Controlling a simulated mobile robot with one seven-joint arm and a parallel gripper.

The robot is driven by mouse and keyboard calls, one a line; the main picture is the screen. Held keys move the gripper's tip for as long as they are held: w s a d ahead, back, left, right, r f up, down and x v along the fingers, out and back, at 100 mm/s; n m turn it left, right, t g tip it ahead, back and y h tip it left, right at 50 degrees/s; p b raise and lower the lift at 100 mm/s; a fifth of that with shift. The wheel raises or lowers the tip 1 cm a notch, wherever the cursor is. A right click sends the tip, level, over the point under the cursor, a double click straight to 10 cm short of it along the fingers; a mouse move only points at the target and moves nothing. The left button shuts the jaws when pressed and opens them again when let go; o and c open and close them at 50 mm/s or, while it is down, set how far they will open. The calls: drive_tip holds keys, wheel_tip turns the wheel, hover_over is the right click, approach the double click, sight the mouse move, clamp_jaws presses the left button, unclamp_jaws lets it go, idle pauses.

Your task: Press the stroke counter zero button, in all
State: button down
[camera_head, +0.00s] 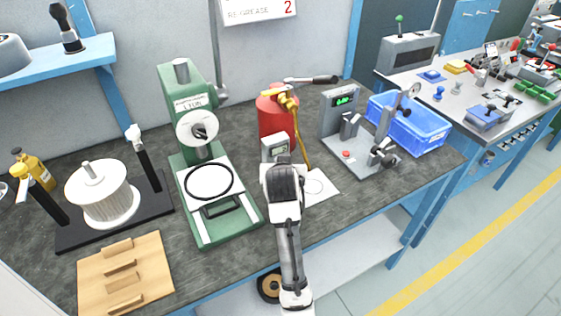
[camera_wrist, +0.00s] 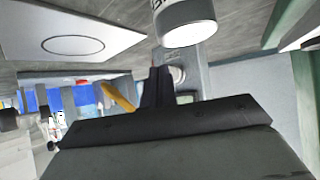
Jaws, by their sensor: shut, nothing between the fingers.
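A small pale grey box with a dark display window (camera_head: 275,146) stands on the bench in front of the red cylinder. I take it for the stroke counter, but its label is too small to read. My gripper (camera_head: 283,165) is shut and empty, right at the near side of this box and covering its lower part. In the wrist view the shut fingers (camera_wrist: 157,82) point at a pale grey body (camera_wrist: 228,85) with a small round pale part (camera_wrist: 177,75) beside the fingertips. I cannot tell whether the fingers touch it. The zero button cannot be made out clearly.
A green press (camera_head: 228,225) stands left of my gripper. A red cylinder (camera_head: 275,118) with yellow fittings is behind. A white sheet with a circle (camera_head: 318,188) lies to the right, then a grey gauge stand with a red button (camera_head: 346,154) and a blue crate (camera_head: 425,130).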

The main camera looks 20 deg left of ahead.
drive_tip(key=shift+w+a, duration=0.25)
drive_tip(key=shift+a, duration=0.05)
idle(0.5)
drive_tip(key=shift+s+d, duration=0.1)
drive_tip(key=shift+s+d+p, duration=0.45)
drive_tip(key=shift+d, duration=0.05)
idle(0.3)
drive_tip(key=shift+s+d+p, duration=0.2)
drive_tip(key=shift+s+d, duration=0.55)
drive_tip(key=shift+d, duration=0.25)
drive_tip(key=shift+s+d+p, duration=0.15)
drive_tip(key=shift+s+d, duration=0.6)
drive_tip(key=shift+d, duration=0.25)
